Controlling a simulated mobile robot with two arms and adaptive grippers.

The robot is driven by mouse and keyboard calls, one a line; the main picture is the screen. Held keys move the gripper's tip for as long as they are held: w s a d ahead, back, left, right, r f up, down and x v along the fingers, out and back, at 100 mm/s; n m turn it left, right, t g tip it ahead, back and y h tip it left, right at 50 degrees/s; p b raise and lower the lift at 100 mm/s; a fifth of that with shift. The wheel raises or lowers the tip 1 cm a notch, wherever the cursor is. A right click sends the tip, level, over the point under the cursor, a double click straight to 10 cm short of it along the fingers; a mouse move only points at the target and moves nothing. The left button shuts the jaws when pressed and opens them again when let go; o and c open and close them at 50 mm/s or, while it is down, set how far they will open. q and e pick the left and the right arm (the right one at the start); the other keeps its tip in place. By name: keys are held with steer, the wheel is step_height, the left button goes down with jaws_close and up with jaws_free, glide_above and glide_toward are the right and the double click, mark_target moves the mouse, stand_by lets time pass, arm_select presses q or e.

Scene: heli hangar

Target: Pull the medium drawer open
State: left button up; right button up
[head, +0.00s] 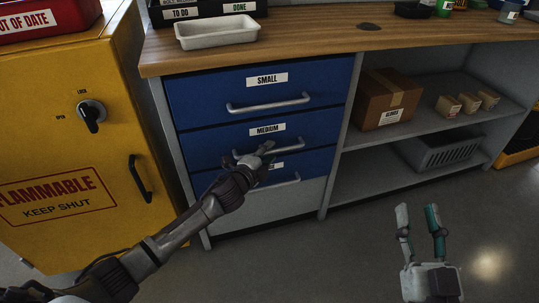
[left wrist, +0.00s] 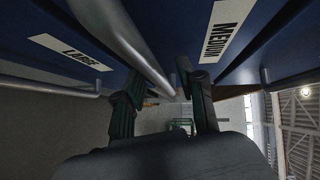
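The medium drawer (head: 218,141) is the middle blue drawer of the workbench, with a "MEDIUM" label (head: 267,129) and a metal bar handle (head: 293,144). Its front looks about flush with the drawers above and below. My left gripper (head: 262,154) is at this handle and hides its left part. In the left wrist view the handle bar (left wrist: 127,42) runs between the two fingers of my left gripper (left wrist: 162,88), which stand apart; I see no firm grip on it. My right gripper (head: 420,212) is open and empty above the floor at right.
The small drawer (head: 205,92) is above and the large drawer (head: 310,168) below, its label mostly hidden by my gripper. A yellow flammables cabinet (head: 65,130) stands left. Open shelves at right hold a cardboard box (head: 385,98) and a grey basket (head: 440,150). The floor in front is clear.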

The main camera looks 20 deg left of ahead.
arm_select(q)
steer(key=shift+w+d, duration=0.15)
steer(key=shift+w, duration=0.25)
jaws_close()
steer(key=shift+f, duration=0.1)
